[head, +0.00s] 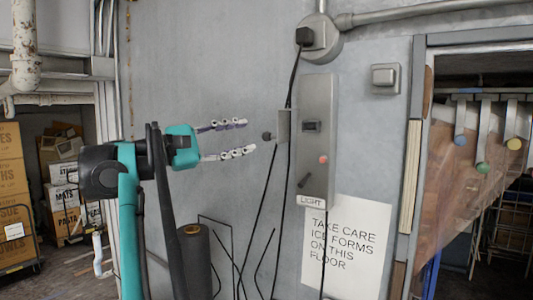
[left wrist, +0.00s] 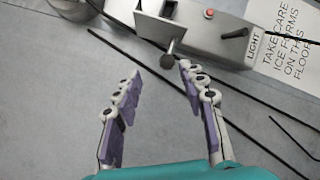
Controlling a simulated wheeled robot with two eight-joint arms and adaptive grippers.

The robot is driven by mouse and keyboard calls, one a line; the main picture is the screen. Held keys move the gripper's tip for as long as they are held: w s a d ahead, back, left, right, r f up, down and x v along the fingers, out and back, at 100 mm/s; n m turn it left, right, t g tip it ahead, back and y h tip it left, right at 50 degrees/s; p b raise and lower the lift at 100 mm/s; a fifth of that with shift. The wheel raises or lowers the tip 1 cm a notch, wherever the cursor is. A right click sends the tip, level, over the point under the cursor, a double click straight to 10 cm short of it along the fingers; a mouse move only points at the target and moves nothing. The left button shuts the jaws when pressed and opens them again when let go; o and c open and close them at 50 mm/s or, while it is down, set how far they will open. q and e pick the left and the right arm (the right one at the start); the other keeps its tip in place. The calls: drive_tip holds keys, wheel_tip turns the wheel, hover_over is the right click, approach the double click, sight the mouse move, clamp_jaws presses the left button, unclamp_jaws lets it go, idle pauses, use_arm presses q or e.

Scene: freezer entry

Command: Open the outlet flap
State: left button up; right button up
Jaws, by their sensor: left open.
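The outlet flap appears to be the small grey plate (head: 283,126) on the left side of the grey wall panel (head: 318,140). A dark round knob (head: 267,136) sticks out from it. My left gripper (head: 246,137) is open and empty, its purple-padded fingers pointing at the knob from the left, a short gap away. In the left wrist view, the knob (left wrist: 168,59) sits just ahead of and between the open fingertips (left wrist: 160,70), and the flap (left wrist: 157,27) is beyond it. The flap looks shut. My right gripper is not in view.
Black cables (head: 264,205) hang down the wall below the flap. A switch box (head: 385,78), a round junction box (head: 320,38) and a paper sign (head: 343,248) are on the wall nearby. A dark roll (head: 195,260) stands below my left arm. Stacked cartons (head: 14,190) are at the left.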

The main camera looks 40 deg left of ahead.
sight(263, 138)
use_arm(q)
drive_tip(key=w, duration=0.2)
drive_tip(key=w+d+y, duration=0.1)
drive_tip(key=w, duration=0.1)
drive_tip(key=w+d+y+p, duration=0.1)
drive_tip(key=w, duration=0.1)
drive_tip(key=shift+w+d+f+t, duration=0.1)
drive_tip(key=shift+w+d+t, duration=0.1)
drive_tip(key=shift+w+t, duration=0.2)
clamp_jaws()
